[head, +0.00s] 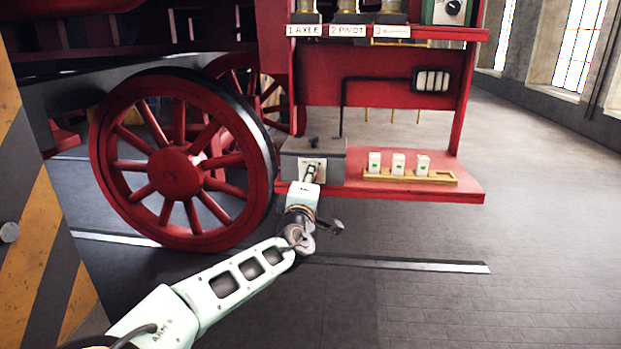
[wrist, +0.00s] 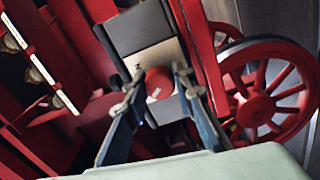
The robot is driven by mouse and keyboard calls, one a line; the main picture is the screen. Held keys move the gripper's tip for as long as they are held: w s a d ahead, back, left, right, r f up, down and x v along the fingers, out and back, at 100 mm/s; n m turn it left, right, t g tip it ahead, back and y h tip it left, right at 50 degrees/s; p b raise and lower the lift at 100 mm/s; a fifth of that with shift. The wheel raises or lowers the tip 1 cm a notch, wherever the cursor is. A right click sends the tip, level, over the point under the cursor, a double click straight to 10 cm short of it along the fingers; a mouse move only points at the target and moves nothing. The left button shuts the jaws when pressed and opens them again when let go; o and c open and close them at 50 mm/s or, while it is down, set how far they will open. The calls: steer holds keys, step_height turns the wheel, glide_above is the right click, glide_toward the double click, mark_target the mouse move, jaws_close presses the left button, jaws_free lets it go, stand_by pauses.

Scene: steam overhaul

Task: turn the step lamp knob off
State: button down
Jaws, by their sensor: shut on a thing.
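The step lamp knob is a round red knob (wrist: 159,82) with a white mark, on a pale plate on a grey box (wrist: 138,32), in the wrist view. My gripper (wrist: 156,88) has its two fingers on either side of the knob and is shut on it. In the head view, the grey box (head: 330,150) stands on the red step beside the big wheel. My gripper (head: 311,176) reaches up to the pale plate on its front. The knob itself is hidden or too small to tell there.
A large red spoked wheel (head: 172,172) stands left of the box. A wooden rack (head: 408,178) with several white blocks sits on the step to the right. A shelf above carries labelled jars (head: 347,30). The floor at the right (head: 540,230) is clear.

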steer(key=c, duration=1.6)
jaws_free()
steer(key=s, duration=1.2)
steer(key=shift+a+f, duration=0.15)
steer(key=shift+a, duration=0.1)
